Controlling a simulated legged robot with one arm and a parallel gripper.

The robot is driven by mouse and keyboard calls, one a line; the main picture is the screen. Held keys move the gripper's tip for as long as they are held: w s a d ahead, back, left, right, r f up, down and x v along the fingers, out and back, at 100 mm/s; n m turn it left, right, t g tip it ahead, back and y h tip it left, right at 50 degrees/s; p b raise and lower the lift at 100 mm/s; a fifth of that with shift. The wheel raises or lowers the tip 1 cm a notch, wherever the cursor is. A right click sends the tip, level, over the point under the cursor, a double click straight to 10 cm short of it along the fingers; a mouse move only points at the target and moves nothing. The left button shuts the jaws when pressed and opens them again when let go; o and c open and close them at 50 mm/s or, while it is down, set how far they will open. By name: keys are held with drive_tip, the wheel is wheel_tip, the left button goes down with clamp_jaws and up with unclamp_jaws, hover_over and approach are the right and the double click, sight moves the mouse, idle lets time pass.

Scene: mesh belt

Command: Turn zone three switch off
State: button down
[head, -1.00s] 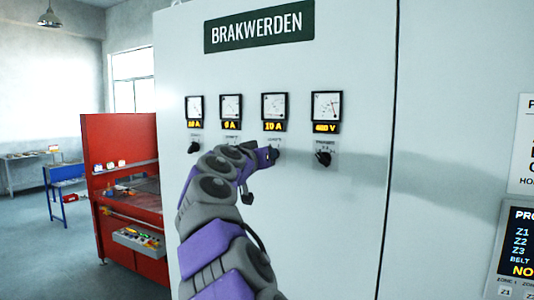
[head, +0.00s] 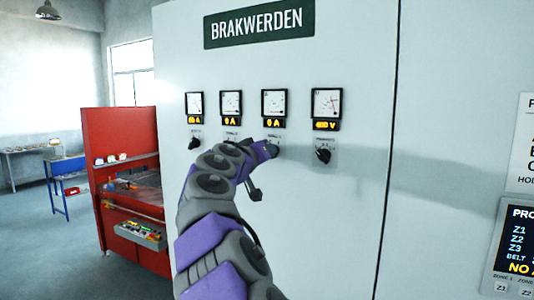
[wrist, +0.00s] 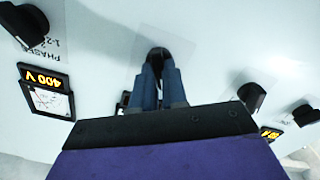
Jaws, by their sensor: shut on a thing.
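The zone three switch is a black rotary knob (wrist: 158,55) on the pale cabinet, under the third meter (head: 274,103) from the left. In the head view my gripper (head: 272,150) covers most of it, and its small label is too blurred to read. The wrist view shows both blue-grey fingers of my gripper (wrist: 160,85) closed around the knob's sides. The amber display (head: 273,123) under that meter reads 0 A. The knob's exact pointer angle is hidden.
The phases knob (head: 323,155) is to the right, below the 400 V meter (head: 326,102). Another knob (head: 195,142) is at the far left. A dark process display (head: 515,243) is at the lower right. A red workbench (head: 125,130) stands left of the cabinet.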

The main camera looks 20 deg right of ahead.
drive_tip(key=c, duration=1.2)
unclamp_jaws()
drive_tip(key=shift+w+a+f, duration=0.1)
drive_tip(key=shift+a, duration=0.05)
drive_tip(key=shift+o, duration=0.2)
drive_tip(key=shift+a, duration=0.2)
drive_tip(key=b+v, duration=0.2)
drive_tip(key=v, duration=1.5)
